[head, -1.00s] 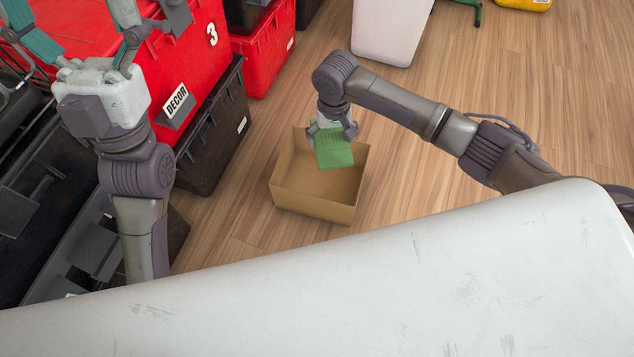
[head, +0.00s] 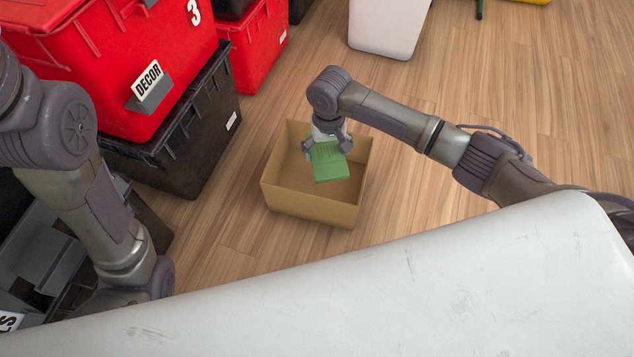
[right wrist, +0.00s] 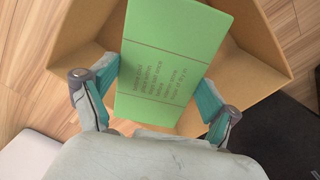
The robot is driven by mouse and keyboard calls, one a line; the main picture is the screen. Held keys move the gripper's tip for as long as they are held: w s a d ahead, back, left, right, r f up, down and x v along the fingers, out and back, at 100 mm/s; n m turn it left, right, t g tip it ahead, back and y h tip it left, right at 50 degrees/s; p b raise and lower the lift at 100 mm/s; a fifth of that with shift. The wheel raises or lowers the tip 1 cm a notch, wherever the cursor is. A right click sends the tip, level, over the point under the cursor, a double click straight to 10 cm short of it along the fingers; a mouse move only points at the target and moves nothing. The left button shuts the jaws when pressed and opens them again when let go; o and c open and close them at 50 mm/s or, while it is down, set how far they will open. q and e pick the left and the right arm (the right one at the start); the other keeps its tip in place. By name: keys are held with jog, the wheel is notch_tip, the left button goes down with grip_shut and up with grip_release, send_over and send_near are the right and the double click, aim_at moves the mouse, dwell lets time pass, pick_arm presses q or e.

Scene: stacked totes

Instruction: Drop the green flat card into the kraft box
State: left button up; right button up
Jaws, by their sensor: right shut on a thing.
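The green flat card (head: 330,165) is held by my right gripper (head: 327,150) over the open kraft box (head: 309,205). In the right wrist view the card (right wrist: 172,65) lies between the two teal-padded fingers of my right gripper (right wrist: 160,92), with lines of small print on its face. The kraft box (right wrist: 262,65) shows behind and around the card there. How far the card is above the box floor is hard to tell. My left arm is at the left of the head view, but its gripper is out of the picture.
A red tote (head: 100,60) labelled DECOR sits on a black tote (head: 205,125) left of the box. Another red tote (head: 262,45) and a white bin (head: 388,28) stand farther back. Bare wooden floor (head: 470,95) lies to the right.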

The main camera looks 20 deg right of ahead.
jog(key=shift+f, duration=0.15)
jog(key=o, duration=0.9)
notch_tip(320, 180, up, 12)
jog(key=shift+r, duration=0.1)
jog(key=shift+s, duration=0.1)
dwell(0.4)
